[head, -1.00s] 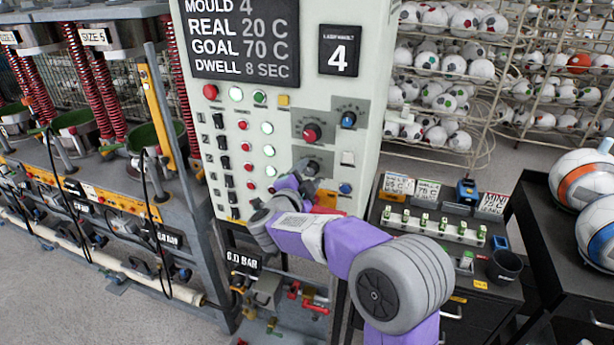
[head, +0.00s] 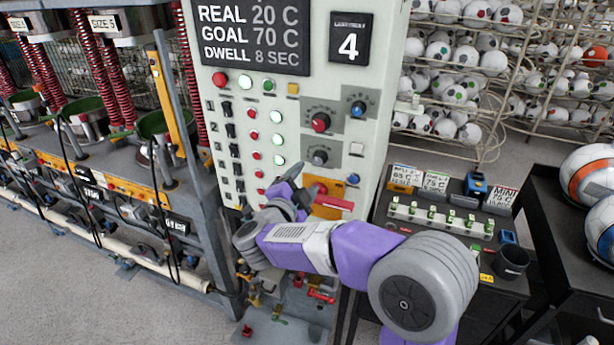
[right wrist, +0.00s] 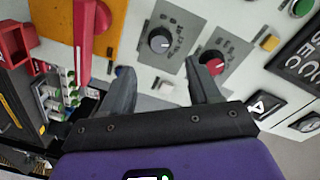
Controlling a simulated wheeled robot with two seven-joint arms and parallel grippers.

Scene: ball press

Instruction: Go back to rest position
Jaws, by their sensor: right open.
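My right gripper (head: 296,186) is in front of the pale control panel (head: 394,30), below and left of the grey knob (head: 319,157). In the right wrist view its two fingers (right wrist: 159,80) stand apart with nothing between them. In the head view my right arm reaches in from the lower right, bent at the elbow, and covers the panel's lower part. My left gripper is not in view.
A red lever handle (head: 332,201) on an orange plate juts out close to my right gripper. A black bench (head: 455,262) with small green-topped valves stands to the right. A dark ball rack (head: 545,215) is farther right. Presses with red springs (head: 117,85) line the left.

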